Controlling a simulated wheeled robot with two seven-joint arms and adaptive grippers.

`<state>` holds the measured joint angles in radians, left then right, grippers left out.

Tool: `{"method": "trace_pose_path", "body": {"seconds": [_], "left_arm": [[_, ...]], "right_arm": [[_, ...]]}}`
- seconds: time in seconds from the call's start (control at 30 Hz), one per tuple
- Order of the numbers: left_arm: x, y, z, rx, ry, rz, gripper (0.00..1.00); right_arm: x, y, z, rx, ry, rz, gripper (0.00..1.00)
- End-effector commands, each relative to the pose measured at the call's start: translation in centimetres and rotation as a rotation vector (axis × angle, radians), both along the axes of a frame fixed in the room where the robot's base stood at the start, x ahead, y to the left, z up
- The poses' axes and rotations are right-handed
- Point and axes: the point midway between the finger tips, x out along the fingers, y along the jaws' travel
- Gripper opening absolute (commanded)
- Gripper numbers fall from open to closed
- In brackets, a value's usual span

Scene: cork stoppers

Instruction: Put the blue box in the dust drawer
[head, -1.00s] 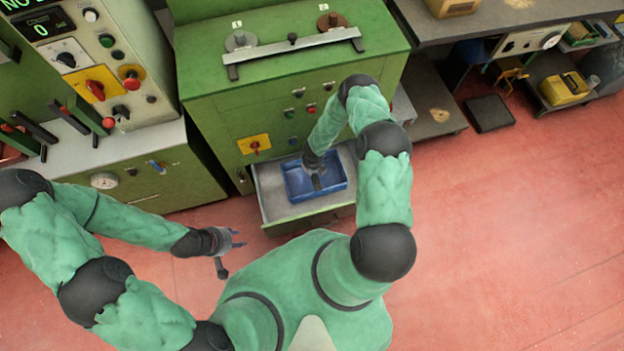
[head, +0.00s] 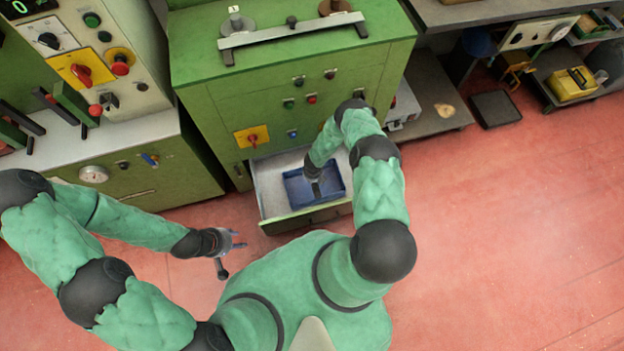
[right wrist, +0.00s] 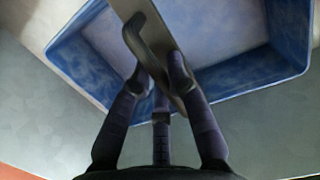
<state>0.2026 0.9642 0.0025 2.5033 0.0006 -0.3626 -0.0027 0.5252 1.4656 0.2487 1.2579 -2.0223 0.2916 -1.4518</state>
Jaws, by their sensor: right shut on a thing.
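The blue box (head: 291,196), an open-topped tray, is inside the outline of the open dust drawer (head: 270,177), towards its right side. I cannot tell whether it rests on the drawer floor or hangs just above it. My right gripper (head: 316,186) reaches down into the box. In the right wrist view the fingers (right wrist: 165,85) are shut on a grey-brown strip, apparently a handle, crossing over the blue box (right wrist: 235,78). My left gripper (head: 233,254) is empty, its fingers apart, left of the drawer above the floor.
The green machine (head: 330,65) stands behind the drawer. A control cabinet (head: 150,170) is on the left. At the right are a grey bench (head: 480,12), a dark floor plate (head: 496,108) and a yellow case (head: 572,84). The red floor (head: 510,230) at right is clear.

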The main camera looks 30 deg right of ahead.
Motion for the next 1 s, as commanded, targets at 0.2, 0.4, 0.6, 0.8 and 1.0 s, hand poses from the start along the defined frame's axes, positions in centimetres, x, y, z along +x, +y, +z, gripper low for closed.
{"method": "trace_pose_path", "body": {"seconds": [0.2,0.4,0.6,0.8,1.0], "left_arm": [[0.0,0.0,0.1,0.0,-0.001,0.0,0.4],[0.0,0.0,0.1,0.0,0.0,0.0,0.4],[0.0,0.0,0.1,0.0,-0.001,0.0,0.4],[0.0,0.0,0.1,0.0,0.0,0.0,0.4],[0.0,0.0,1.6,0.0,0.0,0.0,0.4]], "right_arm": [[0.1,0.0,0.1,0.0,-0.001,0.0,0.0],[0.0,0.0,-0.1,0.0,0.0,0.001,0.41],[0.0,0.0,-0.1,0.0,0.0,0.0,0.41],[0.0,0.0,-0.2,0.0,0.0,0.0,0.41],[-0.1,0.0,2.0,-0.002,-0.002,0.001,0.41]]}}
